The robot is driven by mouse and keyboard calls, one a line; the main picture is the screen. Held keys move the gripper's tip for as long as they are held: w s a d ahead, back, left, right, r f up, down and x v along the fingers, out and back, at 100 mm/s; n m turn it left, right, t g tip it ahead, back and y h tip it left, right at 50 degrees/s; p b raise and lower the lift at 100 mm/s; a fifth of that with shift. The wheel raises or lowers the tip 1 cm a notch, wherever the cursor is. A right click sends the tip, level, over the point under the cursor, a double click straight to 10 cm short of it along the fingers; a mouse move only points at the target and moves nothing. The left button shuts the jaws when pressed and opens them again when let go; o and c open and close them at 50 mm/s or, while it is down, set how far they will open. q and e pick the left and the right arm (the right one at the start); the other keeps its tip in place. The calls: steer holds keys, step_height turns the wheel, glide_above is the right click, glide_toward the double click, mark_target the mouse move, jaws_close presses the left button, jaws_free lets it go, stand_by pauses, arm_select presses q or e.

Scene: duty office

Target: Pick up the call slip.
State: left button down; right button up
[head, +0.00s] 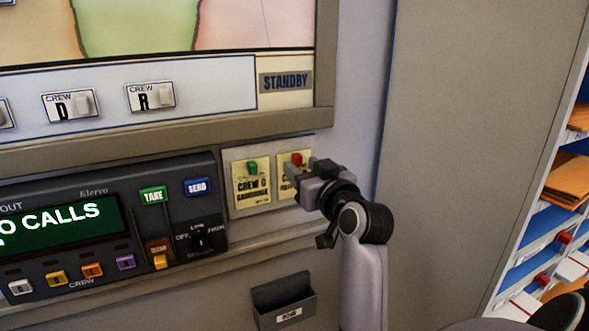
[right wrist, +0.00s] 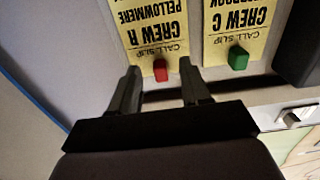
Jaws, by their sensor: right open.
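Two yellow call slips are on a pale holder on the wall. The left slip (head: 252,187) has a green tab (head: 252,167) and reads as a CREW slip. The right slip (head: 285,187) has a red tab (head: 297,159) and is partly hidden by my right gripper (head: 303,178). In the right wrist view the red-tab slip (right wrist: 155,25) shows upside down, reading CREW R. My right gripper (right wrist: 160,75) is open there, with the red tab (right wrist: 161,70) between its fingertips. I cannot tell whether they touch it. My left gripper is not in view.
A dark console (head: 110,225) with a NO CALLS screen and coloured buttons is left of the slips. A dark wall bin (head: 284,303) hangs below. A map board (head: 130,30) is above. A shelf (head: 545,215) with folders stands at the right.

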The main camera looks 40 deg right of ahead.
steer(key=shift+w+d, duration=0.2)
steer(key=shift+w, duration=0.3)
jaws_close()
steer(key=shift+r, duration=0.1)
